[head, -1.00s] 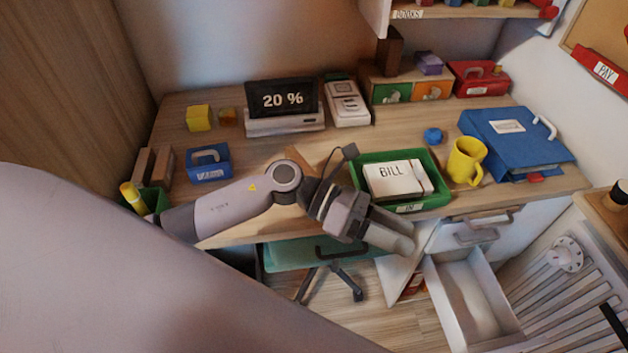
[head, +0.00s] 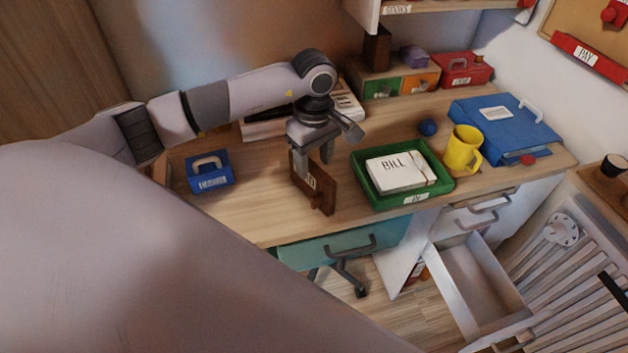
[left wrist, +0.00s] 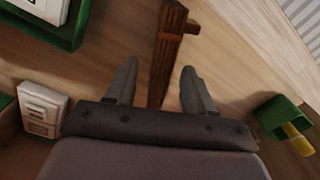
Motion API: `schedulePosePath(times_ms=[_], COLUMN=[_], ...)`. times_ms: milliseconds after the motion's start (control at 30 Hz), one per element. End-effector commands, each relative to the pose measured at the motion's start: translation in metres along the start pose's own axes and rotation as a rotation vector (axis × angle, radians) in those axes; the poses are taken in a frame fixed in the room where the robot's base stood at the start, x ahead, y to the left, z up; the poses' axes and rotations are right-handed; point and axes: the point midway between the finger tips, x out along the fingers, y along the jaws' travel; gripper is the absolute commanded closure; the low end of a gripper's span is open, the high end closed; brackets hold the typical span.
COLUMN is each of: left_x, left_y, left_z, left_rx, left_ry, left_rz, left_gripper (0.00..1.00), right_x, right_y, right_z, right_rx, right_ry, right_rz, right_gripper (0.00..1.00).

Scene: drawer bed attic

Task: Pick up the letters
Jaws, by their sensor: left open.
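White letters, the top one marked BILL (head: 392,171), lie in the green tray (head: 375,203) at the desk's front. A corner of the green tray also shows in the left wrist view (left wrist: 72,38). My left gripper (head: 313,159) is to the left of the tray, pointing down and open, over a brown wooden upright piece (head: 321,190) with a small label. In the left wrist view the brown piece (left wrist: 166,50) lies between and ahead of the two open fingers (left wrist: 158,85). I cannot tell whether they touch it. My right gripper is not in view.
A blue caddy (head: 210,182) stands at the left. An empty drawer (head: 480,285) stands open below. The desk between caddy and brown piece is clear.

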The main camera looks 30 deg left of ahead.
Motion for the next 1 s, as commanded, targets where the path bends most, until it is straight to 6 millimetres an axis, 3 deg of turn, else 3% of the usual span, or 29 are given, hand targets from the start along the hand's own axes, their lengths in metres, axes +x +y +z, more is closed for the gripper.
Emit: schedulePosePath(times_ms=[400,700,733,900,1000], left_x=[0.056,0.062,0.062,0.062,0.062], left_y=[-0.003,-0.003,-0.003,-0.003,-0.002], left_z=[-0.002,-0.002,-0.002,-0.002,-0.002], left_rx=[-0.001,0.0,0.0,0.0,-0.001], left_ry=[-0.006,-0.005,-0.005,-0.005,-0.005], left_rz=[-0.002,0.001,0.001,0.001,0.001], left_gripper=[0.47,0.47,0.5,1.0,1.0], right_x=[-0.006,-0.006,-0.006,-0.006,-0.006], right_y=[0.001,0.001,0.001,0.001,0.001], right_z=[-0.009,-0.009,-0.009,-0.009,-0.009], right_rx=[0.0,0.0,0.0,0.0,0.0], right_ry=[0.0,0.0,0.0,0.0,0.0], right_rz=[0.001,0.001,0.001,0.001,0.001], right_gripper=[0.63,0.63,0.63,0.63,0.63])
